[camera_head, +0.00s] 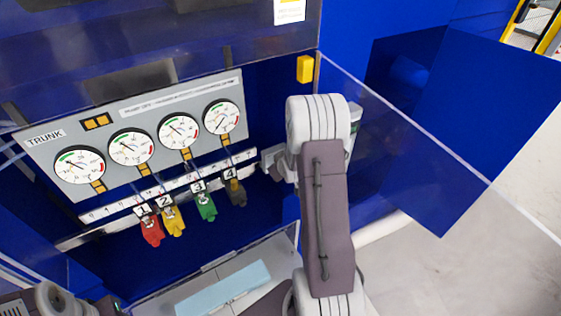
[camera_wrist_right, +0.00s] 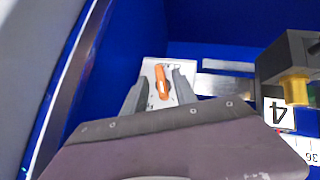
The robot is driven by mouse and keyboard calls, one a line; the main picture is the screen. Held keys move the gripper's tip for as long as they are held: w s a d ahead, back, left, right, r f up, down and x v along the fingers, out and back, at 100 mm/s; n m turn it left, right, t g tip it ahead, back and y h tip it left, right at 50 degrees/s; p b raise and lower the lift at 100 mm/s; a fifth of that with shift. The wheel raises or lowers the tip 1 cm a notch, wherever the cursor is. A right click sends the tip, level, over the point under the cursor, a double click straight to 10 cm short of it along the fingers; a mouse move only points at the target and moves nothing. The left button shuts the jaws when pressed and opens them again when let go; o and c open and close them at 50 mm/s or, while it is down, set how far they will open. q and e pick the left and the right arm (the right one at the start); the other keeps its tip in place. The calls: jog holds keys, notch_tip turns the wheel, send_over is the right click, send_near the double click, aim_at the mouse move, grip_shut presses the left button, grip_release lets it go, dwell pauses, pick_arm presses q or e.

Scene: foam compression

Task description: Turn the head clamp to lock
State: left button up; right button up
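The head clamp shows in the right wrist view as an orange lever (camera_wrist_right: 162,82) on a pale plate (camera_wrist_right: 148,70) against the blue panel. My right gripper (camera_wrist_right: 160,77) has its two grey fingers apart, one on each side of the lever. Whether they touch it cannot be told. In the head view my right gripper (camera_head: 272,158) points left at the blue back wall beside clamp number 4, and my arm hides the lever.
A gauge panel (camera_head: 55,145) with several dials is at left. Below it hang red (camera_head: 152,232), yellow (camera_head: 173,222), green (camera_head: 206,207) and dark grey (camera_head: 236,192) clamps. A yellow block (camera_head: 305,69) and a clear panel edge (camera_head: 430,140) are close to my right arm.

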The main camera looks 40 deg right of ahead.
jog(key=shift+s+a+r, duration=0.25)
jog(key=shift+s+a, duration=0.15)
jog(key=shift+s, duration=0.05)
jog(key=shift+w+d, duration=0.1)
jog(key=c, duration=0.5)
jog(key=shift+w+d+f, duration=0.15)
grip_shut()
jog(key=f+h+b, duration=0.1)
jog(key=b, duration=0.3)
jog(key=shift+w, duration=0.15)
pick_arm(q)
jog(key=f, duration=0.4)
jog(key=shift+s+a+f, duration=0.2)
jog(key=shift+s, duration=0.1)
pick_arm(e)
jog(key=n+h, duration=0.2)
jog(key=h, duration=0.1)
jog(key=shift+a+r, duration=0.2)
jog(key=shift+r, duration=0.2)
